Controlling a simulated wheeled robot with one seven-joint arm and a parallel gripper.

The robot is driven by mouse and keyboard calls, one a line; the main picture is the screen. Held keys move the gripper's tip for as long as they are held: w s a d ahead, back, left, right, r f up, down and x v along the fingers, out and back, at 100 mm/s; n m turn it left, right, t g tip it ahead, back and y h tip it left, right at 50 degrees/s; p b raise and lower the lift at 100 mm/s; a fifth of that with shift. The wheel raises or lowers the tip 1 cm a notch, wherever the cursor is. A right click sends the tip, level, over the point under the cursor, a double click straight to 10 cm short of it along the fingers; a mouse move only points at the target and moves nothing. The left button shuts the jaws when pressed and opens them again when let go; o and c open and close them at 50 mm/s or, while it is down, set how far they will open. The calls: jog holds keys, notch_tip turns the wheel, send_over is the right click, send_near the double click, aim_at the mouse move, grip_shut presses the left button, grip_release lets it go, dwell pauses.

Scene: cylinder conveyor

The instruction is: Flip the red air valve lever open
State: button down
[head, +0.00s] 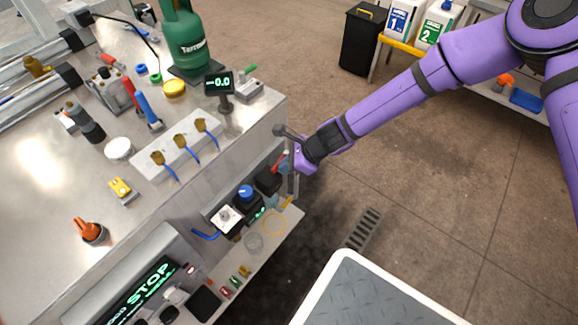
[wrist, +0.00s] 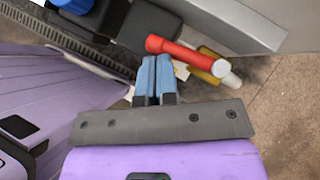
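The red air valve lever (wrist: 185,52) lies across the wrist view just beyond my fingertips, slanting down to the right to a pale end. Its left end is beside a black block (wrist: 150,28). In the head view the red lever (head: 279,162) shows small beside my gripper (head: 285,168), at the bench's right side. My gripper's two blue fingers (wrist: 155,80) are together with only a thin gap and nothing visible between them. The fingertips sit close to the lever's left part; I cannot tell whether they touch it.
A yellow handle (wrist: 208,53) lies behind the lever. A blue knob (head: 246,191) and a black box (head: 267,181) are on the lower shelf nearby. The metal bench edge (wrist: 250,25) runs close above the lever. The floor (head: 430,190) to the right is open.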

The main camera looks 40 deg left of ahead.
jog(key=shift+s+a, duration=0.25)
jog(key=shift+a, duration=0.15)
dwell(0.4)
